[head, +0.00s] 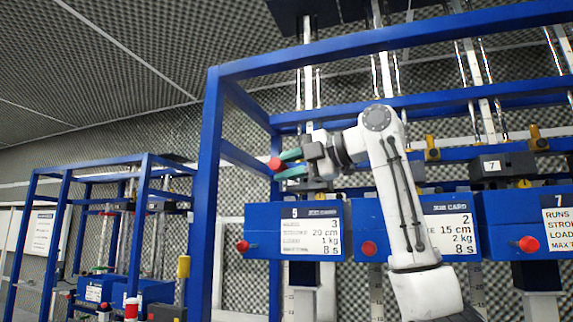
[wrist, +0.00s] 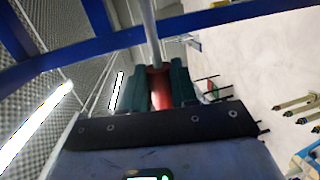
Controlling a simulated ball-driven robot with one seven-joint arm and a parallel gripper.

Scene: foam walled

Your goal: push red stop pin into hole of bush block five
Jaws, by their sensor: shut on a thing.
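My gripper (head: 283,165), with teal fingers, is shut on a red stop pin (head: 274,163) at the left end of the arm. In the wrist view the red pin (wrist: 160,90) sits between the two teal fingers, and a grey rod (wrist: 146,30) runs up beyond it; I cannot tell whether the rod is part of the pin. The blue block five (head: 270,246), with a job card (head: 312,232) marked 5, lies below the gripper. The gripper is above the block and apart from it. The block's hole cannot be made out.
A blue frame post (head: 205,200) stands left of the gripper, with a blue top beam (head: 330,50) above. Red knobs show on block five (head: 242,246), on the middle block (head: 368,248) and on block seven (head: 529,244). Another blue frame (head: 100,165) stands at the left.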

